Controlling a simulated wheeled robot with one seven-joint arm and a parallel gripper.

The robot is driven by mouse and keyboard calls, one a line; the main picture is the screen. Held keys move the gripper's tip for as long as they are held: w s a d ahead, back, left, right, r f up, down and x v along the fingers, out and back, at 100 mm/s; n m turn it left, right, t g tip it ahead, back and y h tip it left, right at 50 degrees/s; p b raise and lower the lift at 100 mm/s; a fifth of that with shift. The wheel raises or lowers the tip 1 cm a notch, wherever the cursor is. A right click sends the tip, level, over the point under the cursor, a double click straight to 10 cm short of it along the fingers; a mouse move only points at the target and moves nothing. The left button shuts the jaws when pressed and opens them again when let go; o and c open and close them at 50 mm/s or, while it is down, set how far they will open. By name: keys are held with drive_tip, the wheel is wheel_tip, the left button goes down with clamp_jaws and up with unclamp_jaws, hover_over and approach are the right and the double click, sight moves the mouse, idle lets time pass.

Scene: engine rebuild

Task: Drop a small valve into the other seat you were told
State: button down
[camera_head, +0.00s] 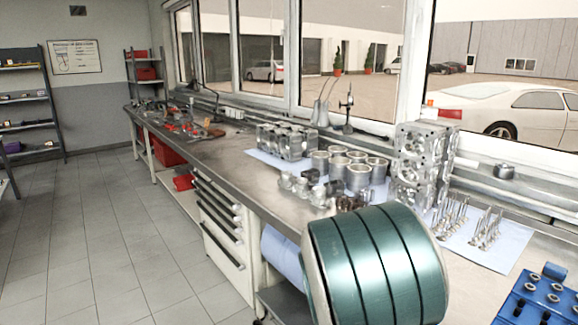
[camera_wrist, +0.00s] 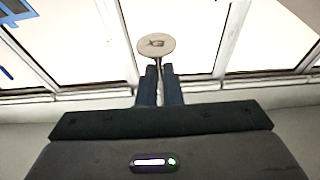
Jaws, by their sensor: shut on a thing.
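In the wrist view my gripper (camera_wrist: 159,72) is shut on a valve (camera_wrist: 156,44). The valve's pale round head faces the camera beyond the fingertips, and its thin stem runs down between them. In the head view a metal cylinder head (camera_head: 421,150) stands upright on the bench, with round chambers on its face. Its lower part is partly hidden behind my arm, and I cannot make out single seats. Two groups of loose valves, one (camera_head: 452,213) nearer the cylinder head and one (camera_head: 486,229) to its right, sit on a pale blue sheet (camera_head: 508,246). My gripper is not visible in the head view.
The bench (camera_head: 228,152) runs along the windows. An engine block (camera_head: 283,141), several cylinder liners (camera_head: 358,178) and pistons (camera_head: 297,186) stand left of the cylinder head. A blue tray (camera_head: 508,306) with metal parts lies at lower right. The floor (camera_head: 112,240) at left is clear.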

drive_tip(key=shift+a, duration=0.1)
drive_tip(key=shift+f+m+g+h+b, duration=0.2)
drive_tip(key=shift+m+g+h+b, duration=0.1)
drive_tip(key=shift+m+b, duration=0.8)
drive_tip(key=m+g+b, duration=0.1)
drive_tip(key=m+b, duration=0.3)
drive_tip(key=m+g+h+b, duration=0.1)
drive_tip(key=m+g+b, duration=0.1)
drive_tip(key=m+b, duration=0.2)
drive_tip(key=shift+m+g, duration=0.3)
drive_tip(key=shift+m, duration=0.2)
drive_tip(key=m+b, duration=0.3)
drive_tip(key=shift+g, duration=0.4)
drive_tip(key=shift+r+m+g+b, duration=0.2)
drive_tip(key=shift+m+g+b, duration=0.15)
drive_tip(key=shift+m, duration=0.25)
